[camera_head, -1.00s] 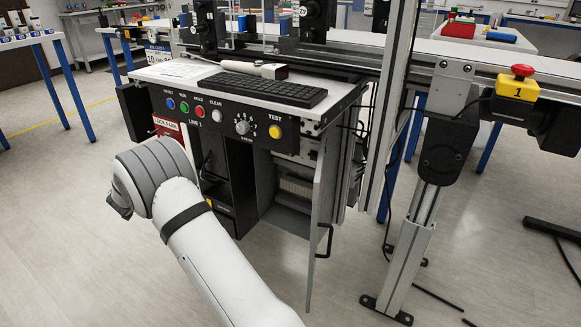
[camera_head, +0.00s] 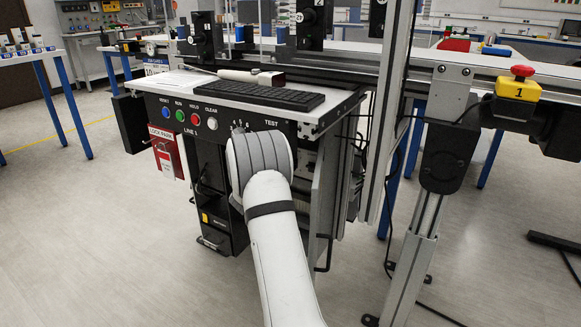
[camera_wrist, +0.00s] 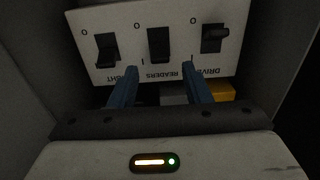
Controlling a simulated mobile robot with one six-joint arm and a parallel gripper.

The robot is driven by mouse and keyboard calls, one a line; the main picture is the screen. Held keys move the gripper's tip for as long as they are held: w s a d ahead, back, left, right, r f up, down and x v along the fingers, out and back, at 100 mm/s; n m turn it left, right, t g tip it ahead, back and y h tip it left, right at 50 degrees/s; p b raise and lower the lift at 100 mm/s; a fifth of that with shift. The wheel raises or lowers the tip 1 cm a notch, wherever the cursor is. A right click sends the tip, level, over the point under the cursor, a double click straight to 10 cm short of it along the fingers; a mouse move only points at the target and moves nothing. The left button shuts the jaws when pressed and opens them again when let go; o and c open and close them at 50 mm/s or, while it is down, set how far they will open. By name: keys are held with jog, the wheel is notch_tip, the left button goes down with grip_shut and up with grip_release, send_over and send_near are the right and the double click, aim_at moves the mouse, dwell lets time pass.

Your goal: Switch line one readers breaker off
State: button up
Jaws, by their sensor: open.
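In the wrist view a pale breaker panel (camera_wrist: 135,30) shows three black switches, with its lettering upside down. The middle one is the readers breaker (camera_wrist: 159,44). The light breaker (camera_wrist: 107,50) is to its left and the drive breaker (camera_wrist: 214,38) to its right. The drive lever sits towards its 0 mark; the readers lever's position is hard to tell. My gripper (camera_wrist: 159,68) is open, its two blue fingers below and to either side of the readers breaker, with nothing between them. In the head view my arm hides the gripper and panel.
The console (camera_head: 225,90) carries a keyboard (camera_head: 262,91) and a row of coloured buttons. The open cabinet door (camera_head: 322,195) stands right of my arm. A red lock park board (camera_head: 166,152) hangs at left. A yellow emergency stop box (camera_head: 517,88) is at right.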

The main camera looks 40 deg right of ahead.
jog(key=shift+b+x, duration=0.5)
jog(key=shift+x, duration=1.5)
jog(key=shift+c, duration=0.5)
grip_shut()
